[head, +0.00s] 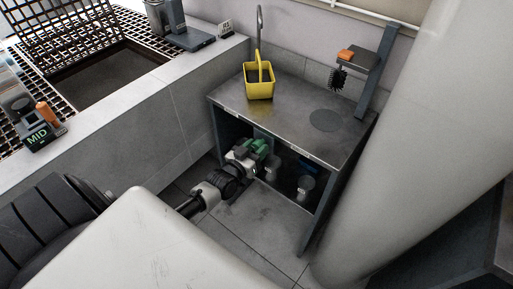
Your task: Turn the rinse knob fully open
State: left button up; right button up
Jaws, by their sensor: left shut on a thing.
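My left gripper (248,155) reaches in from the lower left to the open front of the steel bench, under its top. It is shut on a green part (259,145), which I take to be the rinse knob; the fingers cover some of it, so its turn angle cannot be read. A grey-white fitting (271,169) sits just right of the gripper, and a similar one (305,187) stands further right, below a dim blue part. My right gripper is not in view.
The bench top (300,115) carries a yellow caddy (259,82) beside a thin curved tap. A dark brush (338,79) hangs from a post with a small shelf on the right. A tiled wall (150,120) borders the left side, with bare floor (235,225) in front.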

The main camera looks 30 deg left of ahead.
pick_arm(q)
jog(key=shift+m, duration=0.3)
jog(key=shift+r+m+p, duration=0.1)
jog(key=shift+m+p, duration=0.55)
jog(key=shift+m, duration=0.55)
jog(key=m, duration=0.2)
jog(key=shift+m+p, duration=0.35)
jog(key=shift+m, duration=0.05)
jog(key=m, duration=0.2)
jog(key=shift+m, duration=0.4)
jog(key=m, duration=0.4)
jog(key=shift+m, duration=0.3)
jog(key=m+b, duration=0.1)
jog(key=m, duration=0.4)
jog(key=shift+a+h, duration=0.1)
jog(key=shift+h, duration=0.2)
jog(key=o, duration=0.9)
